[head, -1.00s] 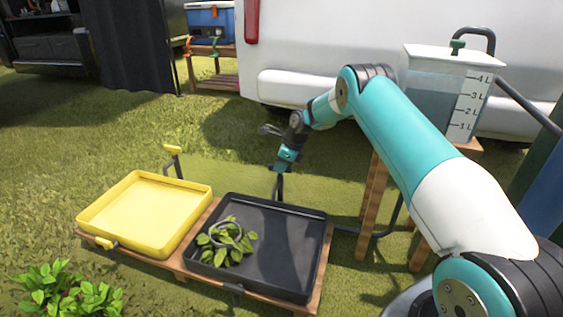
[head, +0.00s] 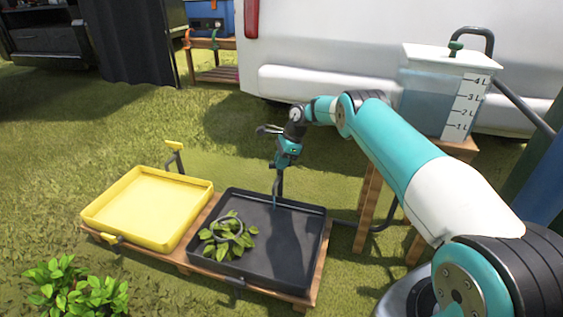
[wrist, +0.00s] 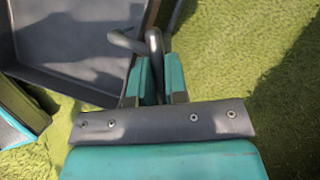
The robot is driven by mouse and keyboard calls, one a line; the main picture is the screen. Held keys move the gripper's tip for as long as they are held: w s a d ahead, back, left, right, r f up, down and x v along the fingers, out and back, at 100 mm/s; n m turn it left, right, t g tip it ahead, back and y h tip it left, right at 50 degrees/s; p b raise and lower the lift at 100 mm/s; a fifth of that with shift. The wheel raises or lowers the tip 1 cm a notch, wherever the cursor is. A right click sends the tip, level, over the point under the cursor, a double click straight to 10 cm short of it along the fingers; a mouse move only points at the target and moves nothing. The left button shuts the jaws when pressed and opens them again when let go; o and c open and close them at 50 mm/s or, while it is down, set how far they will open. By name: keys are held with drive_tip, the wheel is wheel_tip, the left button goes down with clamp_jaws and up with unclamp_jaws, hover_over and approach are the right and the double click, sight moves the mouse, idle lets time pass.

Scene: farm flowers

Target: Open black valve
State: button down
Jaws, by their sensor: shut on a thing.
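The black tray (head: 268,262) sits on a low wooden pallet, with leafy green plants at its left side. A dark pipe (head: 279,182) stands at its back edge, under my gripper (head: 283,165). A thin pale-blue streak (head: 275,201), which looks like water, shows below it. In the wrist view my gripper (wrist: 158,72) points at bent dark tubing, and its fingers are shut on the black valve handle (wrist: 154,45). In the head view the gripper mostly hides the handle.
A yellow tray (head: 101,216) with its own yellow-handled valve (head: 174,145) stands to the left. A water tank (head: 425,105) on a wooden stand is at the right, with a hose running down. A white vehicle (head: 340,50) is behind. Open grass lies between.

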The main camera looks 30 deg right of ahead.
drive_tip(key=c, duration=1.1)
unclamp_jaws()
drive_tip(key=shift+c, duration=0.2)
drive_tip(key=p+v, duration=1)
drive_tip(key=v, duration=0.7)
drive_tip(key=shift+r, duration=0.2)
